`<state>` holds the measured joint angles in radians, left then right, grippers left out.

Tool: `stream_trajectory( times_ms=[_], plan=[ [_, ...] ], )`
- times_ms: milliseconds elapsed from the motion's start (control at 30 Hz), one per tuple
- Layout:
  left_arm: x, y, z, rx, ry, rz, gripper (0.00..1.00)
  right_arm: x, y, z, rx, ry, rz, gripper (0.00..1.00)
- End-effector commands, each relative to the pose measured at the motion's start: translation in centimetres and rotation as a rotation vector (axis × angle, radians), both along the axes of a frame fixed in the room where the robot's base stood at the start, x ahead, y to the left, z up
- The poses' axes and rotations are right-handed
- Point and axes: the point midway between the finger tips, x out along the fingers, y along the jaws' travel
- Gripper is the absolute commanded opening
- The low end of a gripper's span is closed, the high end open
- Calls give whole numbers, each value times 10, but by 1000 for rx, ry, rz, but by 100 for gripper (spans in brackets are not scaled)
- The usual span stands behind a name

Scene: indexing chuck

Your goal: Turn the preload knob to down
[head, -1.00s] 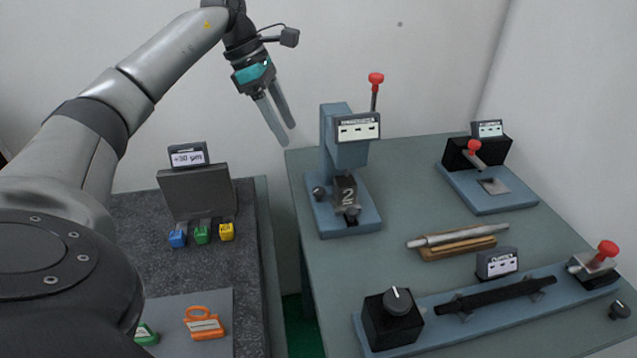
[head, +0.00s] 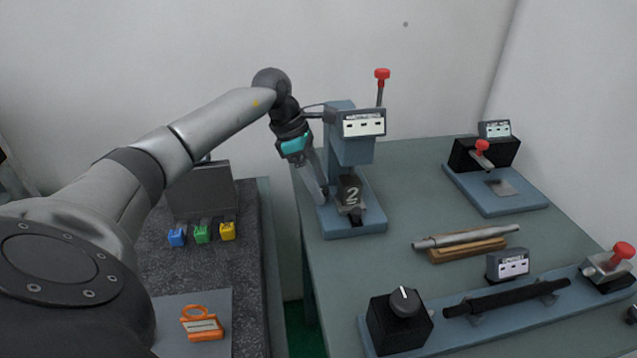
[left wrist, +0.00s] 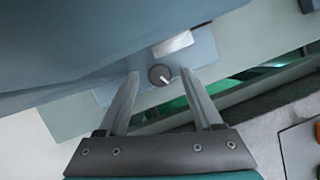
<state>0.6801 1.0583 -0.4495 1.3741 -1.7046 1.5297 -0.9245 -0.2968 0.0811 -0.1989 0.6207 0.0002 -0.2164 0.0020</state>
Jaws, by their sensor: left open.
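A small dark round knob (left wrist: 159,76) with a white pointer line sits on the blue-grey base (head: 370,222) of the press-like fixture. In the left wrist view its pointer line slants toward the lower right. A pale plate (left wrist: 172,44) lies beside it. My left gripper (left wrist: 160,74) is open, with a fingertip on either side of the knob; contact cannot be told. In the head view the left gripper (head: 320,200) hangs down at the fixture's left side and hides this knob. Its lettering is unreadable, so I cannot confirm it is the preload knob. My right gripper is out of view.
The fixture's column (head: 345,148) and a black block marked 2 (head: 350,193) stand close right of the gripper. Another black pointer knob (head: 404,300) sits on a box at the front. A red-knobbed fixture (head: 483,160) stands at the back right.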

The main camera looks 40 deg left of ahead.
Motion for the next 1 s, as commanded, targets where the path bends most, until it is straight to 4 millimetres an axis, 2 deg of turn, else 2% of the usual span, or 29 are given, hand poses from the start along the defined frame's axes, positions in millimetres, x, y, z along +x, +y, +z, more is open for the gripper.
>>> stream_trajectory(
  times_ms=[200,800,1000],
  plan=[
    [0,0,0,0,0,0,67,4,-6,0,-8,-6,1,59],
    [0,0,0,1,-1,0,0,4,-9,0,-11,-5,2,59],
    [0,0,0,1,-1,0,0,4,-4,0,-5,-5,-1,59]
  ],
)
